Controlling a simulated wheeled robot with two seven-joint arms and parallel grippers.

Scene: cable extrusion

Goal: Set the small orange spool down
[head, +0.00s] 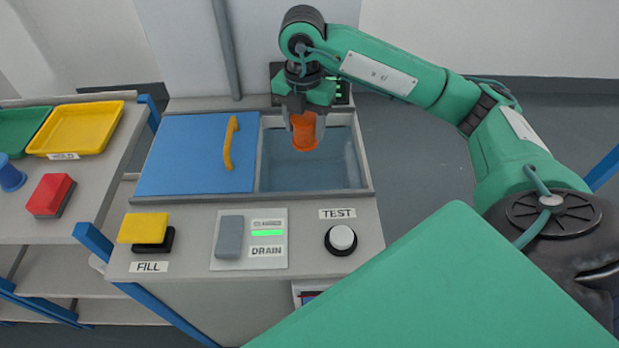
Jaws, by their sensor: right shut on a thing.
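The small orange spool (304,131) is held upright between the fingers of my right gripper (304,121). The gripper points down and is shut on the spool's upper part. The spool hangs over the open right part of a sunken tank (315,178) that looks filled with water. Whether the spool's lower end touches the water, I cannot tell. My left gripper is not in view.
A blue sliding lid (188,155) with an orange handle (230,143) covers the tank's left part. In front are a yellow FILL button (144,228), a grey DRAIN switch (230,237) and a white TEST knob (341,238). A left table holds a yellow tray (80,128) and a red block (50,194).

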